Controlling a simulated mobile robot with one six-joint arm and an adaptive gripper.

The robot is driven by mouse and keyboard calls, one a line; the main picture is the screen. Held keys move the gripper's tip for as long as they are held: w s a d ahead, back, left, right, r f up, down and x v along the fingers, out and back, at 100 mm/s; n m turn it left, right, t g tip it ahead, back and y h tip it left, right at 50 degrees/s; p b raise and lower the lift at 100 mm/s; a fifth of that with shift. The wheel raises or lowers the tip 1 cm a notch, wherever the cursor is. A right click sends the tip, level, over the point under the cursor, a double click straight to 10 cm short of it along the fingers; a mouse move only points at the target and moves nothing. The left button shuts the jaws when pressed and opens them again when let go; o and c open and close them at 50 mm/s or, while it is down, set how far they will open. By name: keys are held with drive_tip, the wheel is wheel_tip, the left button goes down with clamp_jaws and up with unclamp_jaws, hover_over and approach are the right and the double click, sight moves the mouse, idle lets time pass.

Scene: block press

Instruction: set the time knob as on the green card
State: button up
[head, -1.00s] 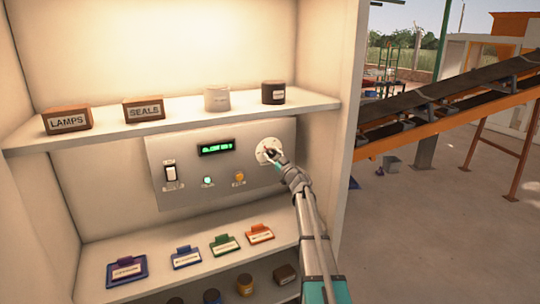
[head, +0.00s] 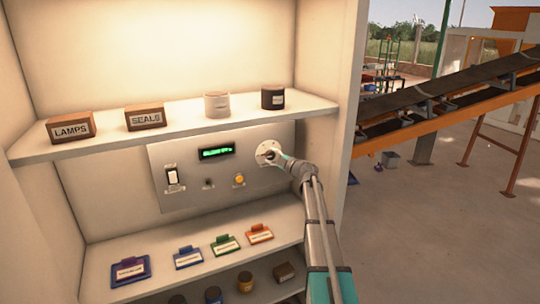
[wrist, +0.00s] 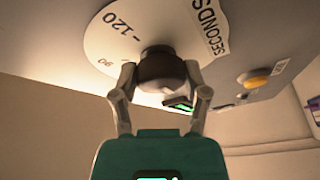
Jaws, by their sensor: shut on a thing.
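The time knob (wrist: 162,72) is a dark round knob on a white dial (head: 268,152) at the right of the grey panel. In the wrist view, the dial (wrist: 105,42) shows 120, 90 and the word SECONDS. My gripper (wrist: 160,88) has a finger on each side of the knob and is shut on it. In the head view, my gripper (head: 277,158) covers part of the dial, and the knob's pointer cannot be made out. The green card (head: 225,246) stands on the lower shelf; its writing is too small to read.
The panel (head: 215,185) also holds a green-lit display (head: 217,152), a white switch (head: 172,176), a dark lamp (head: 208,184) and a yellow button (head: 239,180). Blue, purple and orange cards stand near the green one. Boxes and jars line the upper shelf (head: 180,126).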

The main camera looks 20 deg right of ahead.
drive_tip(key=shift+n, duration=0.3)
drive_tip(key=o, duration=1.1)
drive_tip(key=shift+s, duration=0.1)
